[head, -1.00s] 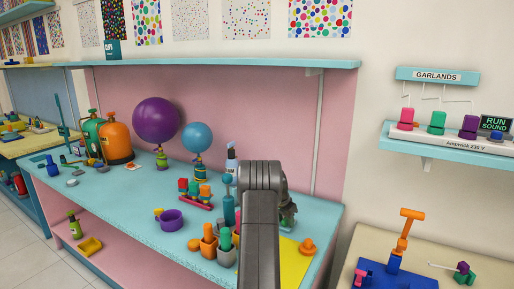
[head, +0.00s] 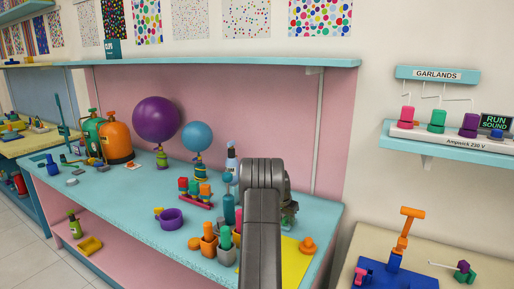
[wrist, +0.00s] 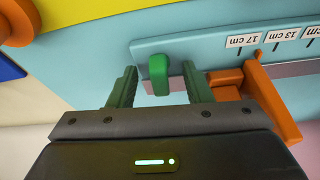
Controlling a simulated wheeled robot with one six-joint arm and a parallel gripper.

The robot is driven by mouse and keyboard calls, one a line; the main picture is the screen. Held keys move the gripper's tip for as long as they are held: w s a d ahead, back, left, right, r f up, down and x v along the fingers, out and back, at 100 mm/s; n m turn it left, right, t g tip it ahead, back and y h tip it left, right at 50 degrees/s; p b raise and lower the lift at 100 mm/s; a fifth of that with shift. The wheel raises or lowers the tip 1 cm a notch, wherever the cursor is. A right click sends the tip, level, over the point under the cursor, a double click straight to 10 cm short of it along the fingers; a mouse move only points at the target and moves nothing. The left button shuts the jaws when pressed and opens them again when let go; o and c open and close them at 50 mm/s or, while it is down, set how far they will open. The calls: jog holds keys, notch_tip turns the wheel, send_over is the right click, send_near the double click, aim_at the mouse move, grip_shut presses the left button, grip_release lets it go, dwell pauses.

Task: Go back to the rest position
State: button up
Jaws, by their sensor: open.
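My gripper (wrist: 159,69) shows in the wrist view, with its two green fingers apart. A green knob (wrist: 159,74) stands between the fingertips, with a visible gap on each side, and it sits by a blue ruler strip (wrist: 205,46) with centimetre labels. An orange block (wrist: 268,92) lies just right of the right finger. In the head view my dark arm reaches over the right end of the turquoise workbench (head: 110,190) and hides the gripper's fingers and the knob.
Purple (head: 156,119) and blue (head: 197,135) balloons stand at the back of the bench, left of my arm. A turquoise shelf (head: 220,63) runs above. A side table (head: 450,276) stands at right.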

jog(key=m, duration=0.2)
jog(key=shift+m+g+h+p, duration=0.3)
jog(key=shift+p, duration=0.05)
jog(key=s+a+r+n, duration=0.2)
jog(key=s+a+r, duration=0.1)
jog(key=s+r, duration=1)
jog(key=s+a+r+n+y, duration=0.1)
jog(key=s+n, duration=0.1)
jog(key=s, duration=1.2)
jog(key=s+a+n+y, duration=0.1)
jog(key=s+n, duration=0.1)
jog(key=s, duration=1.3)
jog(key=shift+s+a+r+b, duration=0.15)
jog(key=shift+a+r+b, duration=0.1)
jog(key=shift+r+b, duration=0.1)
